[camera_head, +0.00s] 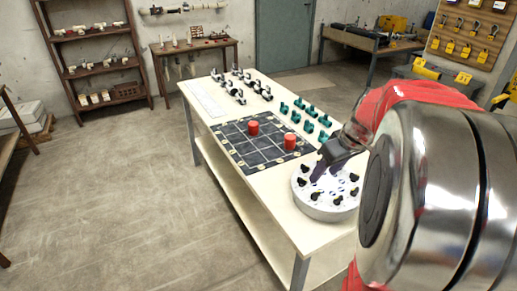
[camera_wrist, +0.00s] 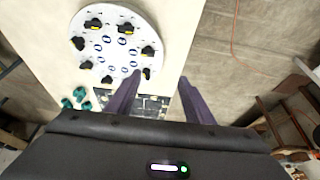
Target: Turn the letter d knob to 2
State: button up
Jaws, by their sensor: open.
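A round white panel (camera_head: 314,210) sits at the near right end of the long table, with several black knobs around its rim and dark marks further in. It also shows in the wrist view (camera_wrist: 112,52), where some knobs carry yellow labels. The letters and numbers are too small to read, so I cannot tell which knob is d or where it points. My gripper (camera_head: 318,177) is over the panel in the head view. In the wrist view my gripper (camera_wrist: 159,78) has its purple fingers apart with nothing between them. The left fingertip is near a black knob (camera_wrist: 147,73) at the panel's edge.
A dark grid board (camera_head: 245,148) with two red cylinders (camera_head: 290,142) lies beside the panel. Several green pieces (camera_head: 308,126) and black-and-white parts (camera_head: 240,97) are further along the table (camera_head: 282,184). Open floor lies to the left.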

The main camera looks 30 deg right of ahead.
aim_at(316, 193)
jog(key=d, duration=0.1)
jog(key=d+f, duration=0.1)
jog(key=d, duration=0.1)
jog(key=shift+s+d, duration=0.2)
jog(key=shift+d, duration=0.05)
jog(key=x, duration=1.3)
jog(key=shift+w+f, duration=0.2)
jog(key=shift+f, duration=0.1)
jog(key=shift+c, duration=0.5)
jog(key=c, duration=0.9)
jog(key=shift+a, duration=0.25)
jog(key=shift+c, duration=0.3)
jog(key=shift+d, duration=0.1)
